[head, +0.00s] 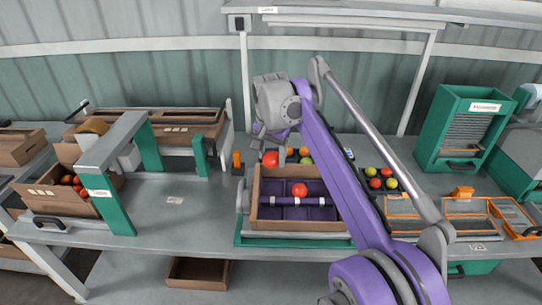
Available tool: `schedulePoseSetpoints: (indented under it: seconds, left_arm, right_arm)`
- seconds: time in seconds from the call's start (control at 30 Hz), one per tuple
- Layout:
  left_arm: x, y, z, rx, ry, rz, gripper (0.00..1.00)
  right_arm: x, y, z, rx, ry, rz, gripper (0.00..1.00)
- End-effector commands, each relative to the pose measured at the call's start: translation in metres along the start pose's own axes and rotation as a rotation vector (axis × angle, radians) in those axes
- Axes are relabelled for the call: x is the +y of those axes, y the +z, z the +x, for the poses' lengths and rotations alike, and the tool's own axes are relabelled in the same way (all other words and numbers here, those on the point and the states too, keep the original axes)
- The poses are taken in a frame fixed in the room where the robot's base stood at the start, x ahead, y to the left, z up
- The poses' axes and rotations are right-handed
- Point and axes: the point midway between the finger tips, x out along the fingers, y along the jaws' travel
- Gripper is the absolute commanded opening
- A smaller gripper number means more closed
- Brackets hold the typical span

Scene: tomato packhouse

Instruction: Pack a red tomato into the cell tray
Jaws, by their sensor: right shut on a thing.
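My right gripper (268,139) hangs at the back left corner of the cell tray, its arm reaching in from the lower right. It is shut on a red tomato (270,159), which shows just below it, at or above the tray's back edge. The fingertips are small and partly hidden. The cell tray (256,215) is a brown box with a dark purple insert of cells. Another red tomato (299,190) sits in the tray's middle. A purple bar crosses the insert. My arm hides the tray's right back part. My left gripper is out of view.
Several red and yellow-green tomatoes (375,183) lie right of my arm, and a few more (304,151) show behind the tray. Orange-edged trays (463,206) and a green dispenser (468,120) stand at right. A green-legged frame (112,213) and tomato box (43,197) stand left.

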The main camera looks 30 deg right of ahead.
Motion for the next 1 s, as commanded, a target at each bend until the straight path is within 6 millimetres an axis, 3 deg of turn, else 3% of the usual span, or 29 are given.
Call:
schedulePoseSetpoints:
  seconds: [0.53, 1.0]
  left_arm:
    - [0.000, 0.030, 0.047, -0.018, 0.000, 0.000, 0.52]
    - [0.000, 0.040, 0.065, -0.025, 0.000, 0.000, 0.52]
  right_arm:
    - [0.001, 0.001, 0.064, -0.001, 0.002, -0.001, 0.36]
    - [0.000, 0.000, 0.118, 0.000, 0.001, -0.001, 0.36]
